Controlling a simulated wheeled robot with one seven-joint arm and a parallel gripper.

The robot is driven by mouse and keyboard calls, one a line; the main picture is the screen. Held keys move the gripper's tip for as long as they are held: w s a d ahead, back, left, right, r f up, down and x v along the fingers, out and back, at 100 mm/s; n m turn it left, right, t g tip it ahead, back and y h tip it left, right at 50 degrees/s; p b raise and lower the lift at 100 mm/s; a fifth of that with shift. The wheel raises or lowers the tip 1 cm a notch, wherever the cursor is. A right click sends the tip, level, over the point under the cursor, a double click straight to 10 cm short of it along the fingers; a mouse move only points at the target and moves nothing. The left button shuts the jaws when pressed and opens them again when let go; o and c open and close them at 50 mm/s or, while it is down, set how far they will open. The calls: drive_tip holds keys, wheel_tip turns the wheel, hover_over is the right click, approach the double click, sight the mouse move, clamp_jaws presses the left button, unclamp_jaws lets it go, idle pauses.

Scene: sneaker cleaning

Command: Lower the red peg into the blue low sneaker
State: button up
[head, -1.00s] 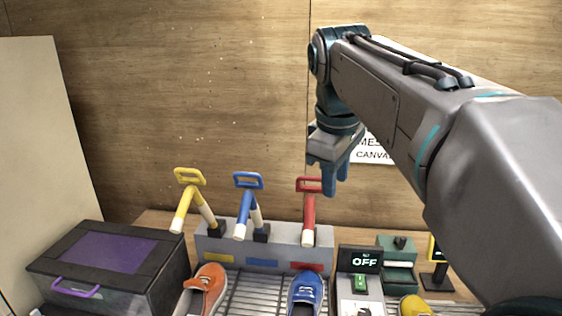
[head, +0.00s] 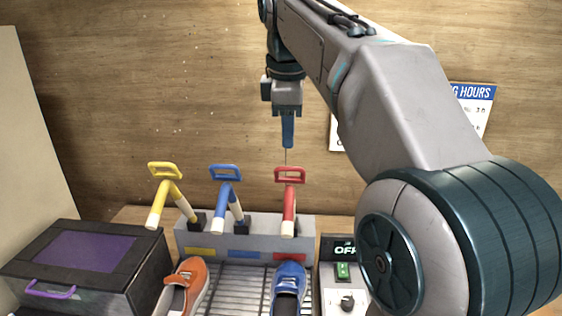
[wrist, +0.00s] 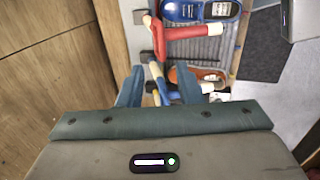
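The red peg (head: 289,200) has a red loop handle and a pale tip. It leans forward from the rack (head: 247,232) at the slot with the red label. The blue low sneaker (head: 289,282) sits on the slatted tray in front of it, its lower part cut off by the frame. My gripper (head: 288,145) is empty above the red handle, pointing down. Its fingers stand apart in the wrist view (wrist: 159,88). There the red peg (wrist: 187,33) lies beyond the fingertips, with the blue sneaker (wrist: 200,10) past it.
A blue peg (head: 224,198) and a yellow peg (head: 165,200) lean in the rack to the left. An orange sneaker (head: 186,284) is beside the blue one. A dark box with a purple lid panel (head: 85,252) stands left. A switch unit (head: 342,272) stands right.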

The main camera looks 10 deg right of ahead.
sight(288, 168)
drive_tip(key=x, duration=0.7)
drive_tip(key=shift+w+a+f, duration=0.1)
drive_tip(key=shift+f, duration=0.1)
